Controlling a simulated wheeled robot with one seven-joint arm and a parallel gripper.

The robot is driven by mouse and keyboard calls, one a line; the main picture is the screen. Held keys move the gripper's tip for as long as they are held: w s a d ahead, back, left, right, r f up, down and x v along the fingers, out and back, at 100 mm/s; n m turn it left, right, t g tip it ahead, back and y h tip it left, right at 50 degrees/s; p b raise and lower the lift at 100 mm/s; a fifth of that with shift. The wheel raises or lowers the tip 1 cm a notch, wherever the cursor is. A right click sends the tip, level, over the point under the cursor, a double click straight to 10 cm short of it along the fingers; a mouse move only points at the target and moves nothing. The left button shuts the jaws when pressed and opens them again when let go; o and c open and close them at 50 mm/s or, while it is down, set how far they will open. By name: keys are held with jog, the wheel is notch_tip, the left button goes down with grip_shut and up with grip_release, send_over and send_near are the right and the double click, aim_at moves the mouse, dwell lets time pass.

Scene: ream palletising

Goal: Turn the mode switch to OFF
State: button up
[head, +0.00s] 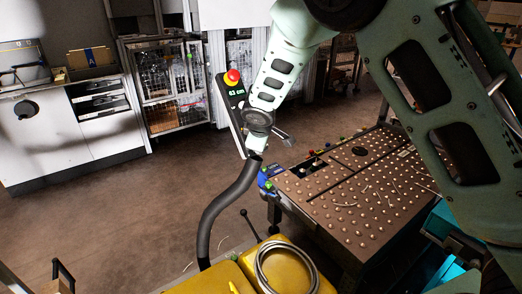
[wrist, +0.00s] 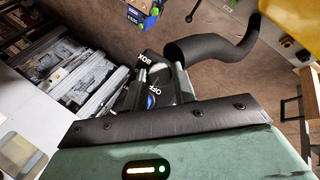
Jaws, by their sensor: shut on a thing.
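The control panel (head: 235,95) is a tall dark post head with a red button on a yellow collar and a green "43 cm" reading. My gripper (head: 257,146) is at its lower end in the head view, where my wrist hides the switch. In the wrist view, my gripper (wrist: 158,76) has its dark fingers shut on the mode switch (wrist: 151,88). The white letters "OFF" and "BOX" show between and beside the fingers, with a small blue patch. The fingers cover much of the switch, so I cannot tell which mark it points at.
A thick black hose (head: 225,205) curves down from the panel, close to my gripper. A ball-studded table (head: 345,190) stands to the right. Yellow cases with a coiled cable (head: 285,270) lie in front. Brown floor (head: 120,215) is open at left.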

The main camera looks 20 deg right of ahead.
dwell(0.3)
jog(key=o, duration=1)
jog(key=shift+s, duration=0.1)
jog(key=v, duration=1.7)
jog(key=shift+s+p, duration=0.2)
jog(key=shift+p, duration=0.25)
jog(key=shift+a, duration=0.1)
